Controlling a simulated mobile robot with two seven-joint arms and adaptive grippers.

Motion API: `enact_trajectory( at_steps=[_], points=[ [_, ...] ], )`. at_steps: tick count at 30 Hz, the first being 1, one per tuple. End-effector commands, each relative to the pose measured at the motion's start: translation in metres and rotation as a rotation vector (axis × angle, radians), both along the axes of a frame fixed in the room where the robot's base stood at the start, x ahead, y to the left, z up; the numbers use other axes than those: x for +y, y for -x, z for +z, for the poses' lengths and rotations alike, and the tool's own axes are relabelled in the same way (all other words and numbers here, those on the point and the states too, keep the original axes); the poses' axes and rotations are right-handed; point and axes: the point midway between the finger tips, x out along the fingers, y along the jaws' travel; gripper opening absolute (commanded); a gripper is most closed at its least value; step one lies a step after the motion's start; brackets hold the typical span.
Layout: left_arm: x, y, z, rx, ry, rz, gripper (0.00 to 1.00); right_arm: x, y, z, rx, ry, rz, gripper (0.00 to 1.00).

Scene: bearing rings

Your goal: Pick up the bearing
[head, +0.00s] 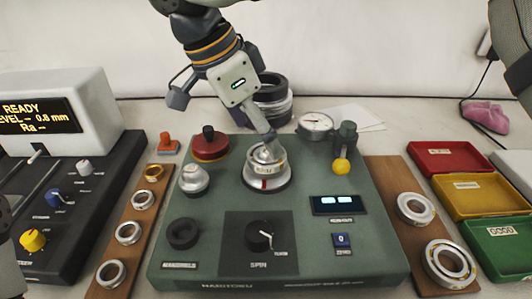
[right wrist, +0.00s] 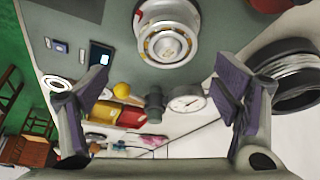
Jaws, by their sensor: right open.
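A shiny metal bearing (head: 265,157) sits on the round spindle of the green tester (head: 215,225), near its back middle. In the right wrist view the bearing (right wrist: 168,46) shows as rings with balls between them, beyond the fingers at the top centre. My right gripper (head: 222,117) reaches in from the top, over the back of the tester. One finger overlaps the bearing's back edge in the head view; I cannot tell whether it touches. In the right wrist view its padded fingers (right wrist: 160,88) are wide apart with nothing between them.
More bearing rings lie on wooden strips left (head: 128,233) and right (head: 447,262) of the tester. A red knob (head: 210,147), a dial gauge (head: 315,123) and a yellow ball (head: 341,166) stand near the bearing. Dark stacked rings (head: 272,103) stand behind. Coloured trays (head: 497,236) are at the right.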

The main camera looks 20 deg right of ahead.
Motion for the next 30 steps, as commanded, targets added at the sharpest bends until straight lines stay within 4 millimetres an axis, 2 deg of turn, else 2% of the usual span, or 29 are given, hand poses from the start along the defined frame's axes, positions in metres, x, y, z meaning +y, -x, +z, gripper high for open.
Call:
enact_trajectory(
  at_steps=[6,8,16,24,25,30],
  points=[
    [0.000,0.002,-0.003,0.007,0.000,0.000,0.41,-0.010,-0.009,-0.039,0.003,0.002,0.001,0.82],
    [0.000,0.002,-0.002,0.007,0.000,0.000,0.41,-0.013,-0.009,-0.046,0.002,-0.001,-0.001,0.82],
    [0.000,0.001,-0.002,0.006,0.000,0.000,0.41,-0.015,-0.010,-0.051,-0.001,0.000,-0.001,0.82],
    [0.000,0.001,-0.002,0.006,0.000,0.000,0.41,-0.015,-0.010,-0.051,-0.001,0.000,-0.001,0.21],
    [0.000,0.001,-0.002,0.006,0.000,0.000,0.41,-0.015,-0.010,-0.051,-0.001,0.000,-0.001,0.18],
    [0.000,0.001,-0.002,0.006,0.000,0.001,0.41,-0.015,-0.010,-0.050,-0.002,0.001,0.000,0.18]
  ],
)
